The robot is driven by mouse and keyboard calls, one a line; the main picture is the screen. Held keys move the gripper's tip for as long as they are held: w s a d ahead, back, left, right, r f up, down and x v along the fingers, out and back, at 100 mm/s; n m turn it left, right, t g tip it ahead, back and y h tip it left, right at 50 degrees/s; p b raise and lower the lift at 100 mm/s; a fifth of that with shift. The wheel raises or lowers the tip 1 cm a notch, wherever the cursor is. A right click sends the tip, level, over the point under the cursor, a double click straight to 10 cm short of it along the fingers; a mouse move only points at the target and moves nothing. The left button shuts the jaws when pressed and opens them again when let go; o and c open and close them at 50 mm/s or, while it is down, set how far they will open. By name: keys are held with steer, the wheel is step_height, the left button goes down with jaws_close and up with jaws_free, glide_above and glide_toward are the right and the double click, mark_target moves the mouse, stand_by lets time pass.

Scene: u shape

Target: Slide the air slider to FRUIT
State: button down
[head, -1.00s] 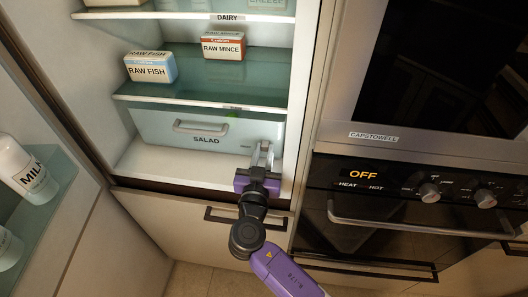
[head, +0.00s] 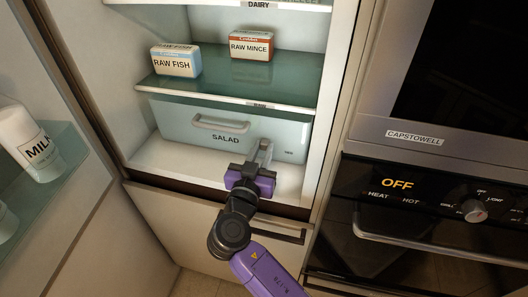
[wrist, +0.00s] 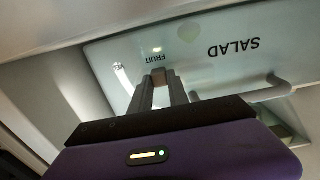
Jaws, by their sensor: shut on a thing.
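The pale blue SALAD drawer (head: 180,121) is at the bottom of the fridge in the head view, and its front shows upside down in the wrist view (wrist: 205,62). My gripper (head: 263,147) is at the right part of the drawer front. In the wrist view my gripper (wrist: 160,78) is shut on a small brownish slider knob (wrist: 159,74). The knob is right beside the FRUIT label (wrist: 158,59). Another small label (wrist: 119,67), too blurred to read, lies left of it in the wrist view. The fingers hide the slider's track.
The drawer handle (head: 221,125) is left of my gripper. The shelf above holds RAW FISH (head: 175,62) and RAW MINCE (head: 251,45) packs. The open fridge door with a milk bottle (head: 30,145) is at left. The oven (head: 440,220) is at right.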

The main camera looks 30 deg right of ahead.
steer(key=c, duration=1.2)
jaws_free()
steer(key=shift+w+a, duration=0.1)
steer(key=shift+a, duration=0.05)
steer(key=shift+c, duration=0.2)
steer(key=b+v, duration=0.1)
steer(key=v, duration=0.7)
steer(key=shift+b, duration=0.4)
steer(key=shift+w, duration=0.1)
